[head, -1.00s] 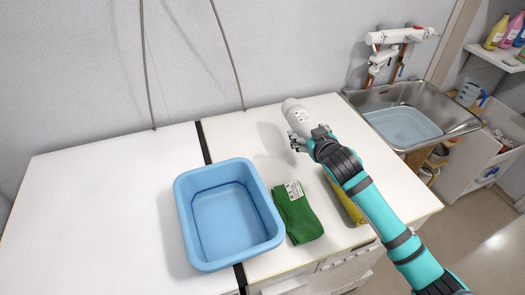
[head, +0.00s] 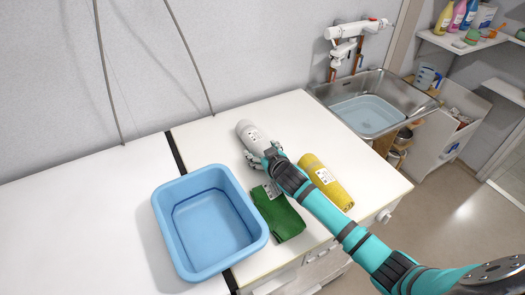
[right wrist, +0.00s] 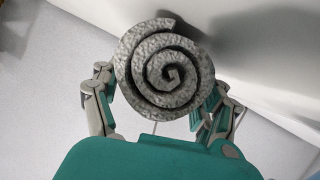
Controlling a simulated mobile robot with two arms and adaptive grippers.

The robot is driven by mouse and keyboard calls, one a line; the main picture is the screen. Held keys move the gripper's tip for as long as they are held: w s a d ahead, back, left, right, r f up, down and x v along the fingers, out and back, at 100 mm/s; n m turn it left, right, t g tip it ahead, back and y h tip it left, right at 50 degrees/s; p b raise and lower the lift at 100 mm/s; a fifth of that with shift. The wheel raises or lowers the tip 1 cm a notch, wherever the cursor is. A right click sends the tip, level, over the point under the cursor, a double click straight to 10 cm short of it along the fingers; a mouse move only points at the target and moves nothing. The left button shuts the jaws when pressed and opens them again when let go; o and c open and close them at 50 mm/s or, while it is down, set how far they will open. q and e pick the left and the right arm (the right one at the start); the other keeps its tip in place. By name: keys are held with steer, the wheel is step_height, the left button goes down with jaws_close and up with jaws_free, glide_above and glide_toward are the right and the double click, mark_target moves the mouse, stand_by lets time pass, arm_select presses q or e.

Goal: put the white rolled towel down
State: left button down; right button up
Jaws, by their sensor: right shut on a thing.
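The white rolled towel (head: 250,132) is in my right gripper (head: 262,158), over the white counter behind the green towel. In the right wrist view the towel (right wrist: 165,70) shows its spiral end between the two fingers (right wrist: 163,105), which are shut on it. The gripper hides part of the towel in the head view. I cannot tell whether the towel touches the counter. My left gripper is not in view.
A blue basin (head: 168,215) stands on the counter, left of a green towel (head: 280,215). A yellow rolled towel (head: 327,180) lies to the right of my right arm. A metal sink (head: 405,100) holds water at the right back. The left counter (head: 75,220) is clear.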

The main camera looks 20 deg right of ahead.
steer(key=shift+f, duration=0.2)
steer(key=o, duration=1.3)
steer(key=shift+r, duration=0.1)
